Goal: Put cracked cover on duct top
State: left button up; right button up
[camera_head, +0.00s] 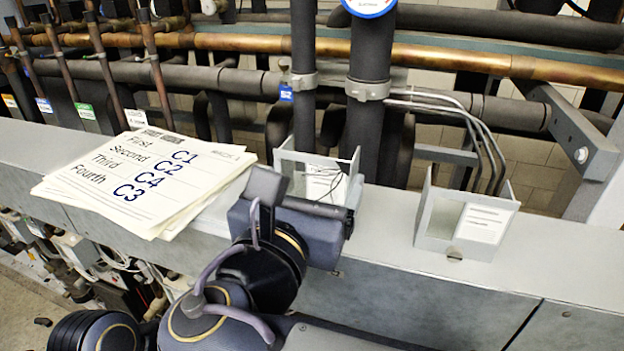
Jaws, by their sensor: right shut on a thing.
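A light grey, open-framed cover (325,184) with a white label and thin dark lines like cracks stands at the duct's middle, just beyond my right gripper (312,207). My right gripper is shut on this cover; its fingertips and the cover's lower part are largely hidden by the dark hand. Whether the cover touches the duct cannot be told. A similar cover (465,222) with a white label stands apart on the grey duct top (555,248) to the right. My left gripper is not in view.
A stack of paper sheets (150,180) listing First C1, Second C2, Third C4, Fourth C3 lies on the duct at left. Black vertical pipes (371,130) and a copper pipe (450,55) run behind. Duct top is clear between the covers and at far right.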

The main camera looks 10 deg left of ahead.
jog(key=shift+s+f, duration=0.25)
jog(key=shift+s, duration=0.2)
jog(key=shift+w+f, duration=0.2)
jog(key=shift+w, duration=0.15)
jog(key=shift+s, duration=0.1)
jog(key=shift+f, duration=0.1)
jog(key=o, duration=0.9)
jog(key=shift+c, duration=0.2)
jog(key=shift+s, duration=0.15)
jog(key=s, duration=0.7)
jog(key=shift+s+a+b, duration=0.3)
jog(key=shift+a, duration=0.05)
